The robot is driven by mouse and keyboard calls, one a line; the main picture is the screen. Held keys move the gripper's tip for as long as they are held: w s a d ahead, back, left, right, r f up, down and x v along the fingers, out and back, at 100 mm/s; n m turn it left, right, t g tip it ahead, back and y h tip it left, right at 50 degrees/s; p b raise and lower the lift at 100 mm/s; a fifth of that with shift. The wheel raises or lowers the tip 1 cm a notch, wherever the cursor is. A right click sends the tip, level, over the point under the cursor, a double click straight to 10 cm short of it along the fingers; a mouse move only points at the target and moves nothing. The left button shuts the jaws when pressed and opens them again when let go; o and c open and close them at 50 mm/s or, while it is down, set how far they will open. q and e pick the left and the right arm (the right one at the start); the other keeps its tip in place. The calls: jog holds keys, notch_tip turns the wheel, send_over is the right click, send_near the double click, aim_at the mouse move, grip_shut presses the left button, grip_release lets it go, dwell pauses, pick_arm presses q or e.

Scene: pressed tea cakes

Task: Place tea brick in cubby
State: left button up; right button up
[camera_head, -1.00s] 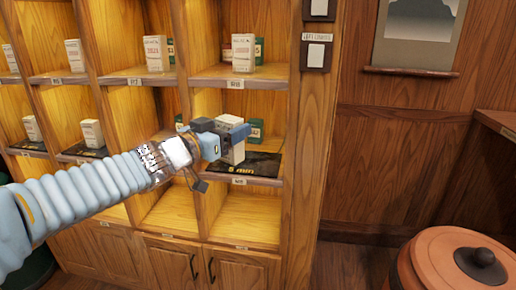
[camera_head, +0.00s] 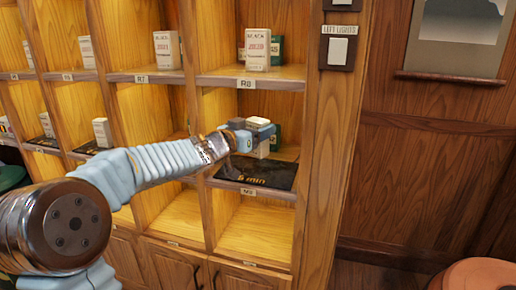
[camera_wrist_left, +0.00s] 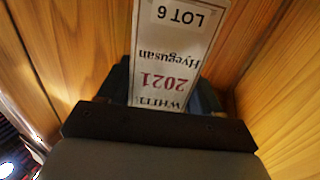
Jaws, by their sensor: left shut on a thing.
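The tea brick is a pale upright box (camera_head: 263,148) in the right-hand cubby of the middle row. In the left wrist view its label (camera_wrist_left: 178,55) reads "2021 Hyegusan" and "LOT 6", upside down. My left gripper (camera_head: 258,126) reaches into that cubby and is shut on the box near its top. The cubby floor bears a black mat (camera_head: 256,174) with gold lettering. The box is over or near the back of the mat; I cannot tell whether it touches it. My right gripper is not in view.
Wooden cubby walls stand close on both sides of my gripper. A green box (camera_head: 275,138) is behind the held one. A white box (camera_head: 257,50) stands on the shelf above. The cubby below (camera_head: 254,228) is empty. A round reddish lid (camera_head: 482,275) is at lower right.

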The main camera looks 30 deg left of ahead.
pick_arm(q)
jog(key=shift+w+a+f, duration=0.1)
jog(key=shift+w+f, duration=0.1)
jog(key=shift+f, duration=0.05)
jog(key=f, duration=0.1)
jog(key=f+b, duration=0.1)
jog(key=f, duration=0.1)
jog(key=shift+w+a+f+b, duration=0.15)
jog(key=shift+w+f+b, duration=0.15)
jog(key=shift+w+f, duration=0.05)
jog(key=shift+f, duration=0.1)
jog(key=shift+f+b, duration=0.35)
jog(key=shift+f, duration=0.25)
jog(key=o, duration=1.1)
jog(key=shift+o, duration=0.2)
